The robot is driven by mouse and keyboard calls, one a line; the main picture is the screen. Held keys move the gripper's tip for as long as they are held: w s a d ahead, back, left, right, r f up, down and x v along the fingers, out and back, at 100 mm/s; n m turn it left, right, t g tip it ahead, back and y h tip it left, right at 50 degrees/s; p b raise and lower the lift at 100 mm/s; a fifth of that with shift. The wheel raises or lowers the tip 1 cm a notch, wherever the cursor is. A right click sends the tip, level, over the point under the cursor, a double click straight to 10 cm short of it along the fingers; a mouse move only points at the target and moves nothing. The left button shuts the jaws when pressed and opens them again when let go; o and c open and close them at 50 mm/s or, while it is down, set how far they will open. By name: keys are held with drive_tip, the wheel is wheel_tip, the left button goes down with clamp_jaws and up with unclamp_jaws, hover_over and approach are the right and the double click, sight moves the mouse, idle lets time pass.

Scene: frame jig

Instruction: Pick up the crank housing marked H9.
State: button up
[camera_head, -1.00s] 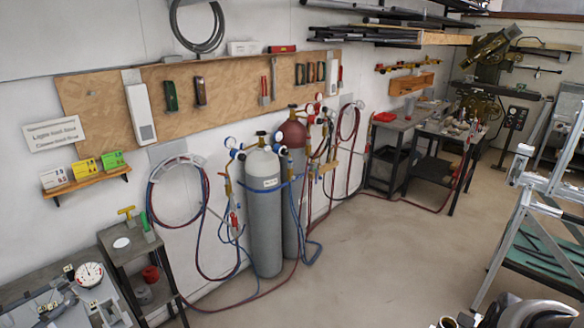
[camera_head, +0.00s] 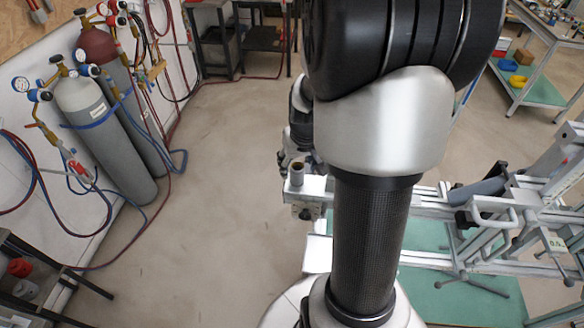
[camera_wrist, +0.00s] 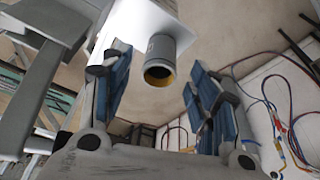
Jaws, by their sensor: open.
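A short grey hollow cylinder, which may be the crank housing (camera_wrist: 163,51), shows in the wrist view with a yellowish inner rim. No H9 mark can be read on it. In the head view the grey cylinder (camera_head: 297,173) stands upright on the left end of a white frame beam (camera_head: 314,188). My gripper (camera_wrist: 158,72) is open, with a blue-padded finger on each side of the cylinder's picture and visible gaps. I cannot tell how far away the cylinder is. In the head view my gripper (camera_head: 285,160) is small, just behind the cylinder and partly hidden by my arm.
The metal frame jig (camera_head: 490,220) with clamps and bars extends right, over a green surface (camera_head: 460,295). Gas cylinders (camera_head: 105,125) with hoses stand at the left wall. The floor (camera_head: 220,200) between is clear. A bench with bins (camera_head: 530,80) is at the upper right.

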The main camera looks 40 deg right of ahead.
sight(297, 173)
drive_tip(key=x, duration=0.5)
drive_tip(key=shift+s+b, duration=0.1)
drive_tip(key=shift+b, duration=0.2)
drive_tip(key=c, duration=1.2)
drive_tip(key=shift+r, duration=0.1)
